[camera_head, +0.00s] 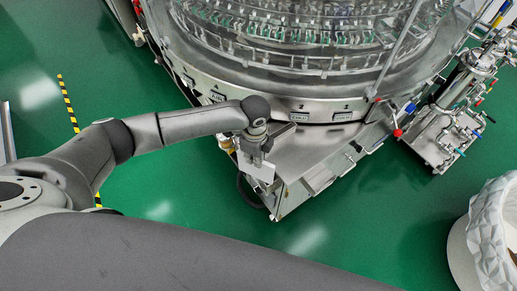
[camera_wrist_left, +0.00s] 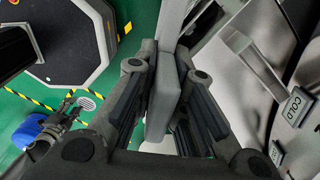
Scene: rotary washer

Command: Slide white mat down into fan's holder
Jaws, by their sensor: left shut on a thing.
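My left gripper (camera_head: 260,154) is shut on the white mat (camera_head: 263,172), a small flat pale plate, beside the front of the washer. In the left wrist view the mat (camera_wrist_left: 173,22) is seen edge-on, standing up between the two dark fingers of the gripper (camera_wrist_left: 168,75). I cannot make out the fan's holder in either view, nor whether the mat touches anything. My right gripper is not in view.
The round washer (camera_head: 270,84) fills the top, with a metal ledge (camera_head: 310,150) right of the gripper. Steel piping (camera_head: 455,115) and a white-lined bin (camera_head: 490,225) stand at the right. A "COLD" label (camera_wrist_left: 294,107) is near the gripper. Green floor lies open in front.

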